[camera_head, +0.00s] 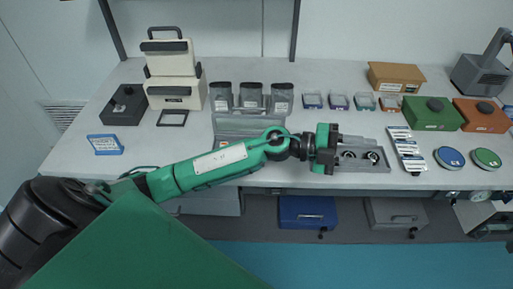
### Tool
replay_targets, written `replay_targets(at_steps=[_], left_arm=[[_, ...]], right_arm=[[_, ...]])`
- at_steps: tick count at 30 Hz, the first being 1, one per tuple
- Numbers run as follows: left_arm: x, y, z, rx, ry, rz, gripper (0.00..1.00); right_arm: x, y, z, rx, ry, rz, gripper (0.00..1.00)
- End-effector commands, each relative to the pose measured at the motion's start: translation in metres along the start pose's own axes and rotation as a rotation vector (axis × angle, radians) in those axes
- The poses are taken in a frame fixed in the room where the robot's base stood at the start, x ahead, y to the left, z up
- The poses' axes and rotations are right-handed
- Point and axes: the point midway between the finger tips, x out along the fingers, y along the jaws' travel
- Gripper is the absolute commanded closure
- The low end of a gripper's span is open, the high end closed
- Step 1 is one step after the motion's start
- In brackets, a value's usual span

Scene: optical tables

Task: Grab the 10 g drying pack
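A row of white sachets with blue print (404,143) lies on the table right of the middle; they look like drying packs. Their weight labels are too small to read, so I cannot tell which is the 10 g one. My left arm reaches in from the left, and its gripper (333,150) is over the left end of a grey tray (360,163), left of the sachets and apart from them. Its fingertips are not clearly visible, so I cannot tell whether it is open or shut. My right gripper is not in view.
Right of the sachets are blue (449,157) and green (486,158) round tins. Behind stand a green box (430,117), several small containers (338,102) and dark jars (251,96). The table's front edge is close to the arm.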

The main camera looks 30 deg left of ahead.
Motion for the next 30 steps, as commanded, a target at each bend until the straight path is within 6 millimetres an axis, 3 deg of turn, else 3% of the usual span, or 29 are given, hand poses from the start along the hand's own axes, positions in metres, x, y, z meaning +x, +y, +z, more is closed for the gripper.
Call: replay_targets(at_steps=[5, 10, 15, 18, 21, 26, 30], left_arm=[[-0.026, 0.035, 0.027, 0.141, 0.083, 0.445, 0.62], [-0.094, 0.050, 0.078, 0.194, 0.014, 0.901, 0.62], [-0.183, 0.032, 0.128, 0.169, -0.174, 1.297, 0.62], [-0.227, 0.013, 0.144, 0.132, -0.290, 1.456, 0.62], [-0.258, -0.002, 0.153, 0.098, -0.379, 1.558, 0.62], [-0.279, -0.009, 0.159, 0.070, -0.440, 1.625, 0.62], [-0.284, 0.012, 0.165, 0.064, -0.441, 1.632, 0.62]], right_arm=[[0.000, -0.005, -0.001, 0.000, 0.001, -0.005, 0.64], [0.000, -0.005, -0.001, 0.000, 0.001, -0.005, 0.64], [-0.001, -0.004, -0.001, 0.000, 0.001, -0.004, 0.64], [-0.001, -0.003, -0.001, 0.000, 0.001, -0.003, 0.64], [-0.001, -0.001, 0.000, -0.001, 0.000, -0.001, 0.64], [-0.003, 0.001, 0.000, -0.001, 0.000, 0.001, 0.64], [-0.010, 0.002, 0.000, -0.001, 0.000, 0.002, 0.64]])
